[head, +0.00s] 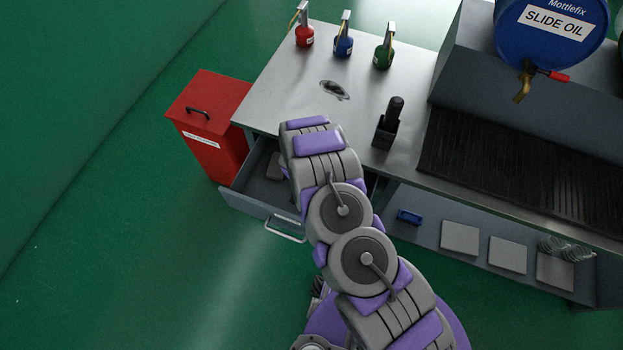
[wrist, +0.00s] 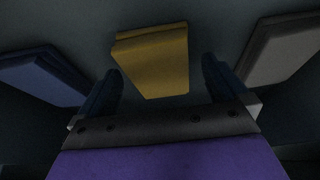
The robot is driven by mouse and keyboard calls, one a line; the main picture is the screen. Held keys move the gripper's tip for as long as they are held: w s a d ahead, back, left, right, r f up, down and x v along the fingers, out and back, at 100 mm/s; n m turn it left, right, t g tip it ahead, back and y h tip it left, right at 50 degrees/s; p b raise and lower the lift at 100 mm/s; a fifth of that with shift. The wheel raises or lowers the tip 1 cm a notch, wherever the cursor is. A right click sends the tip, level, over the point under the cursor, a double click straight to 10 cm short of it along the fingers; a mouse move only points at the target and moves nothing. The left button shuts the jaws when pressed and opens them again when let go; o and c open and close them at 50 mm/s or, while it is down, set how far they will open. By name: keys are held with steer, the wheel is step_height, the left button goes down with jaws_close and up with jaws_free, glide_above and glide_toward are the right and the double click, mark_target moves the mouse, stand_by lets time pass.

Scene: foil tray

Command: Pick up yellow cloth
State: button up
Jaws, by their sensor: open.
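The yellow cloth (wrist: 155,62) is a folded block lying in a dark drawer in the wrist view, just ahead of my gripper. My gripper (wrist: 161,78) is open, with one dark finger on either side of the cloth's near part. I cannot tell whether the fingers touch it. In the head view my arm hides the yellow cloth and my gripper. The open drawer (head: 233,202) shows beneath the worktop there.
A blue folded cloth (wrist: 42,76) lies left of the yellow one and a grey folded cloth (wrist: 281,52) lies right. A red bin (head: 209,118) stands beside the drawer. The worktop (head: 300,85) above carries several bottles and a black holder (head: 386,130).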

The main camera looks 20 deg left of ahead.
steer(key=shift+w+f, duration=0.1)
steer(key=shift+f, duration=0.15)
steer(key=c, duration=1.1)
step_height(320, 180, up, 10)
steer(key=p, duration=0.3)
